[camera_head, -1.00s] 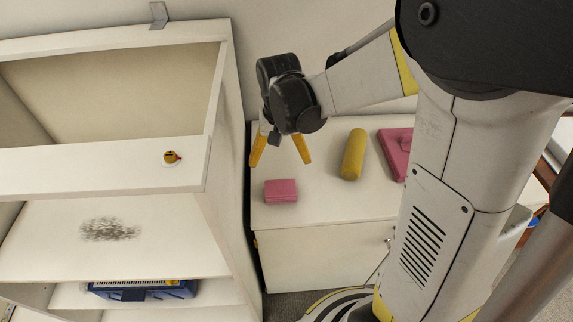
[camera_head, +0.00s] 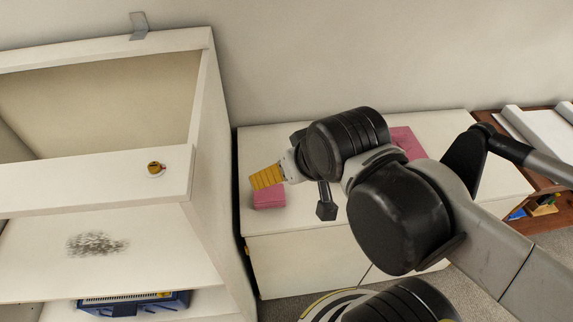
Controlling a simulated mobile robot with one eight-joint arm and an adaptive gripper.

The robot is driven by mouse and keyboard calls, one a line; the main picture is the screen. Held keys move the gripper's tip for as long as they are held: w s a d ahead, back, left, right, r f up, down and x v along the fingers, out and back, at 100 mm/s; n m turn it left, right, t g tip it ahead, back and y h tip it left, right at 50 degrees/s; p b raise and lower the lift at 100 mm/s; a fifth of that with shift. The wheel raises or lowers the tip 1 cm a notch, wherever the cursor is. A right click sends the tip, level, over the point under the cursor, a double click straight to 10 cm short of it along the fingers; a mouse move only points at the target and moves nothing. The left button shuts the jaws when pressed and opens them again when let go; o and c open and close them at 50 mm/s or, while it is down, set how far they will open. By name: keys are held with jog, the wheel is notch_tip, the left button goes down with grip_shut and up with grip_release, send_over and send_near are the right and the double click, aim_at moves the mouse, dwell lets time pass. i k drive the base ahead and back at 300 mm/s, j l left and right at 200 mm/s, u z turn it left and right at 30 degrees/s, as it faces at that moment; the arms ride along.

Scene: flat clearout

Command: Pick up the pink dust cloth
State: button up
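A small pink folded block (camera_head: 270,200), which looks like the pink dust cloth, lies on the white cabinet top (camera_head: 300,221) near its left end. My gripper (camera_head: 266,179) is at the cloth, its orange fingers overlapping the cloth's upper part in the picture. The fingers are seen side-on and line up, so their opening is hidden. I cannot tell whether they touch the cloth. A larger pink item (camera_head: 408,143) lies further right on the same top, partly hidden by my arm.
A wall is behind. A brown wooden unit (camera_head: 548,205) stands at the right.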

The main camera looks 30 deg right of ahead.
aim_at(273, 196)
jog(key=j+z, duration=0.2)
jog(key=z, duration=0.2)
jog(key=j+z, duration=0.2)
jog(key=z, duration=0.2)
jog(key=j+z, duration=0.15)
jog(key=z, duration=0.3)
jog(key=k+j+z, duration=0.1)
jog(key=z, duration=0.3)
